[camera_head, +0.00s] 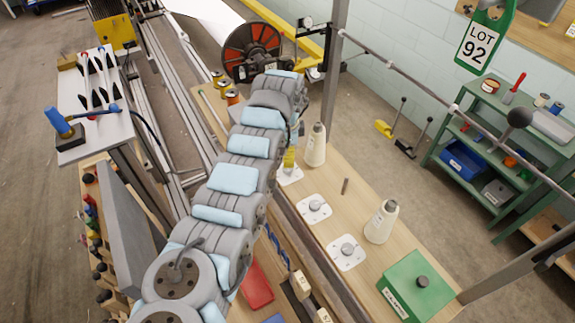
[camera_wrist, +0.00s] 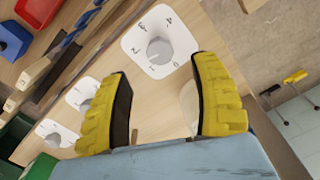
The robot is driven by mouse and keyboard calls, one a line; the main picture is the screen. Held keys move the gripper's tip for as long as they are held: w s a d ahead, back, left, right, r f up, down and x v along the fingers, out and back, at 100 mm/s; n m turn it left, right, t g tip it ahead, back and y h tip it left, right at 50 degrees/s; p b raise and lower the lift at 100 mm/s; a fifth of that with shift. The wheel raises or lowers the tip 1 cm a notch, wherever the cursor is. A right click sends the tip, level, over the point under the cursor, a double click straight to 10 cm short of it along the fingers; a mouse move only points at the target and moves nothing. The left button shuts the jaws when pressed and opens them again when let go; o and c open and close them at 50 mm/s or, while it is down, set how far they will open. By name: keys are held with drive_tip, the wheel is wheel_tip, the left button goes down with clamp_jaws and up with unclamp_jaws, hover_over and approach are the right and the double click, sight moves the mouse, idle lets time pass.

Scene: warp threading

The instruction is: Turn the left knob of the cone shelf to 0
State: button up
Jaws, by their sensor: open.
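The cone shelf (camera_head: 361,283) is a wooden shelf with a row of white dial plates and grey round knobs. The left knob (camera_wrist: 159,51) sits on its plate (camera_wrist: 139,38) in the wrist view; the plate carries small dark marks, too small to read surely. In the head view this left plate (camera_head: 291,178) is partly hidden by my arm. My gripper (camera_wrist: 162,67) is open, its yellow fingers apart, tips just short of the knob and on either side of it. No contact shows. The yellow finger (camera_head: 290,158) also shows in the head view. The knob's pointer setting is unclear.
The middle knob (camera_head: 314,205) and right knob (camera_head: 347,249) lie along the shelf. A white cone (camera_head: 315,146) stands close beside my gripper, another cone (camera_head: 381,222) farther along. A green box (camera_head: 416,287) is at the right end. A thin peg (camera_head: 345,186) stands between the cones.

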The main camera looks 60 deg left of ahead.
sight(288, 170)
drive_tip(key=shift+f, duration=3.3)
clamp_jaws()
